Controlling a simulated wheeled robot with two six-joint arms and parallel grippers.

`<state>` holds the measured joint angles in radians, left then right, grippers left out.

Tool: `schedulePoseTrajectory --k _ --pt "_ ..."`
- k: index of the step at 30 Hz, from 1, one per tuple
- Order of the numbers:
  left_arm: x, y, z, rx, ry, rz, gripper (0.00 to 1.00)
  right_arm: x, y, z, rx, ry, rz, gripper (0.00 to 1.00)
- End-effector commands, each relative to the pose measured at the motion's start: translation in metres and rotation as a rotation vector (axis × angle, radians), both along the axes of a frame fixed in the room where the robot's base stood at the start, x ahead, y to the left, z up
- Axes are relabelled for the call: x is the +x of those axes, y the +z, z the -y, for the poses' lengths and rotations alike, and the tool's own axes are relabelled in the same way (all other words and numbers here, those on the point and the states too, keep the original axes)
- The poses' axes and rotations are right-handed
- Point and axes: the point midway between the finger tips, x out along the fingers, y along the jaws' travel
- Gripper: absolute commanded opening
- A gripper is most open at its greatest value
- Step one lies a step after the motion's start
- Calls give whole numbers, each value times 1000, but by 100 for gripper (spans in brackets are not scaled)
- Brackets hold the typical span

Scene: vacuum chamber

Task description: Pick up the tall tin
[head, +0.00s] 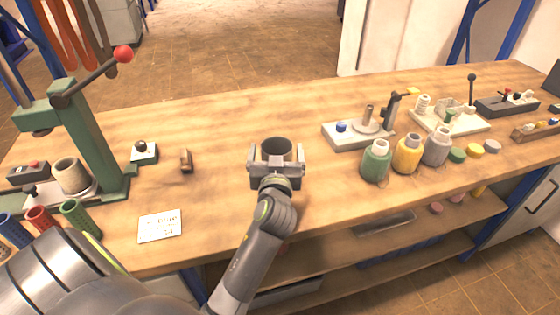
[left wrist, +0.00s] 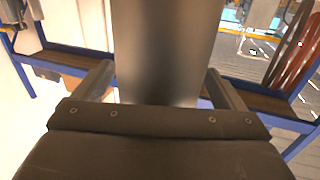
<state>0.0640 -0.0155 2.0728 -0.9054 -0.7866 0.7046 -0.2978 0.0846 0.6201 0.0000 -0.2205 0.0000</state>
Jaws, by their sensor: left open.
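The tall tin (head: 277,148) is a dark grey cylinder with an open top, standing on the wooden bench near its middle. In the left wrist view the tin (left wrist: 164,50) rises as a grey wall between the two fingers, close to the palm. My left gripper (head: 276,163) is open around the tin, one finger on each side. In the left wrist view the left gripper (left wrist: 163,90) shows gaps beside the tin. The tin's lower part is hidden behind the gripper in the head view. My right gripper is not in view.
A green lever press (head: 95,140) stands at the left. Green (head: 376,160) and yellow (head: 407,153) bottles stand at the right. The bench between them is clear.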

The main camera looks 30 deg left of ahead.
Motion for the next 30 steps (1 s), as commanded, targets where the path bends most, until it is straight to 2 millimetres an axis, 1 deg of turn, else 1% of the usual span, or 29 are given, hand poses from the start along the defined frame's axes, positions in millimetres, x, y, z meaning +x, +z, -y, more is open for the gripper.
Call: schedulePoseTrajectory --k 3,5,8,13,18,20,26,28,30 --pt "0 0 0 0 0 0 92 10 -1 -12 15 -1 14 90" --pt "0 0 0 0 0 0 92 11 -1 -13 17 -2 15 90" --pt "0 0 0 0 0 0 80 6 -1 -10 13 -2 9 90" --pt "0 0 0 0 0 0 58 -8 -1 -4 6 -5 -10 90" --pt "0 -1 0 -1 0 -1 35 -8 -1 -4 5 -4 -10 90" --pt "0 -1 0 -1 0 -2 28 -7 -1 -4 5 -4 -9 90" --pt "0 1 0 0 0 1 28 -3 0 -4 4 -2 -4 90" --pt "0 4 0 -1 -1 3 28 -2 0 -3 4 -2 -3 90" --pt "0 13 0 0 -1 6 28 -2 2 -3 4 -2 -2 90"
